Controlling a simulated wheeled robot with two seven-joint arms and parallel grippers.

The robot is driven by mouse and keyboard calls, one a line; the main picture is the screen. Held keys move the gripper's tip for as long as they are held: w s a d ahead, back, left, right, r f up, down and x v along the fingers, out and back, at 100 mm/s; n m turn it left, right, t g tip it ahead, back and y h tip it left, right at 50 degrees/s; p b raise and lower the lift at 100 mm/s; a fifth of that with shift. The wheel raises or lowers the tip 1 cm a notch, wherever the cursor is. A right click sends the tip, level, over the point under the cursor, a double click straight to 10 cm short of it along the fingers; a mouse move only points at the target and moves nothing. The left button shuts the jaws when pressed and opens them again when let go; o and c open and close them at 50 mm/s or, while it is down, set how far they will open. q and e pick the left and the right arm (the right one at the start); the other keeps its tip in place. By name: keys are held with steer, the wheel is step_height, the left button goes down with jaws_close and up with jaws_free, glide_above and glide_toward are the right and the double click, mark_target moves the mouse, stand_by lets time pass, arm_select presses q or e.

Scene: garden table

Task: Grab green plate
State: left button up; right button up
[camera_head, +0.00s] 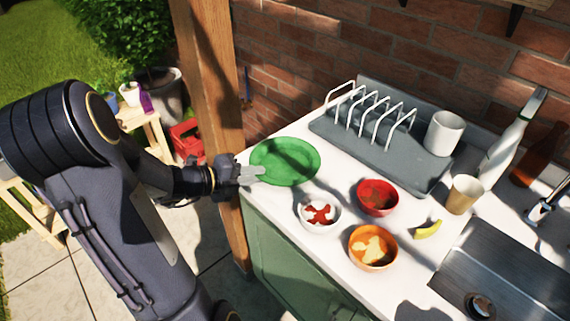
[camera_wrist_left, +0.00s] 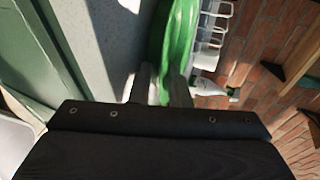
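The green plate (camera_head: 285,161) lies on the left end of the white countertop in the head view. In the left wrist view, the green plate (camera_wrist_left: 177,35) extends up from between my fingers. My left gripper (camera_head: 258,174) is at the plate's left rim, with its fingertips over the counter edge. In the left wrist view, the fingers of my left gripper (camera_wrist_left: 162,85) stand apart, with the green rim showing between them. I cannot see clear contact on both sides. My right gripper is not in view.
A grey dish rack (camera_head: 375,140) stands behind the plate with a white mug (camera_head: 443,133). White (camera_head: 319,213), red (camera_head: 378,197) and orange (camera_head: 372,247) bowls stand to the right. A sink (camera_head: 510,275) and bottles are further right. A wooden post (camera_head: 208,90) rises behind my left arm.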

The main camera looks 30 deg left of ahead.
arm_select(q)
jaws_close()
